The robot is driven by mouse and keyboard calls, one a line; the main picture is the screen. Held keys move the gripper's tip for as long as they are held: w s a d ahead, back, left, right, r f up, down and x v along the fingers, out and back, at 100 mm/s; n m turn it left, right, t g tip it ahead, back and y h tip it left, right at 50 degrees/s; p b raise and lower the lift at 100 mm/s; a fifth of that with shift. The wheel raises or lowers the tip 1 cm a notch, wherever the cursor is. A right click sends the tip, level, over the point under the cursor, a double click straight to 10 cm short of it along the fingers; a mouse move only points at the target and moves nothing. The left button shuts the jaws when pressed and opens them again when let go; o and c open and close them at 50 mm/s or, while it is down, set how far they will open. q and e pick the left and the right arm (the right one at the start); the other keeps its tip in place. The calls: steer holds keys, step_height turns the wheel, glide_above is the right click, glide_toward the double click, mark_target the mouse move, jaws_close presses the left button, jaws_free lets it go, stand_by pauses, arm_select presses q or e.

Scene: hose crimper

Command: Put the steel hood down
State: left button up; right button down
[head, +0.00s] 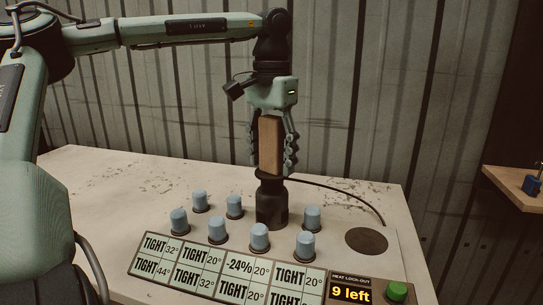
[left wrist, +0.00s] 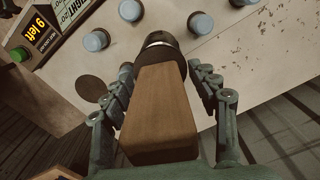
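The steel hood (head: 271,206) is a dark cylinder with a narrower neck and a tall wooden handle (head: 271,147). It is upright over the bench, behind the front blue-grey caps; I cannot tell whether its base touches the surface. My left gripper (head: 272,160) points straight down, with its fingers on both sides of the handle, shut on it. In the left wrist view the handle (left wrist: 160,115) fills the space between the fingers, and the dark rim of the hood (left wrist: 161,39) shows beyond it. My right gripper is not in view.
Several blue-grey caps (head: 260,237) stand around the hood. A flat dark disc (head: 366,240) lies at the right. In front are a label panel (head: 225,268), a display (head: 350,293) reading "9 left" and a green button (head: 397,291). A dark cable (head: 345,190) curves behind.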

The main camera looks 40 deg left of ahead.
mark_target(272, 117)
arm_select(q)
steer(key=shift+r, duration=0.15)
step_height(272, 117, up, 8)
steer(key=shift+f, duration=0.2)
step_height(272, 117, up, 4)
steer(key=shift+f+p, duration=0.15)
steer(key=shift+p, duration=0.15)
steer(key=shift+r, duration=0.35)
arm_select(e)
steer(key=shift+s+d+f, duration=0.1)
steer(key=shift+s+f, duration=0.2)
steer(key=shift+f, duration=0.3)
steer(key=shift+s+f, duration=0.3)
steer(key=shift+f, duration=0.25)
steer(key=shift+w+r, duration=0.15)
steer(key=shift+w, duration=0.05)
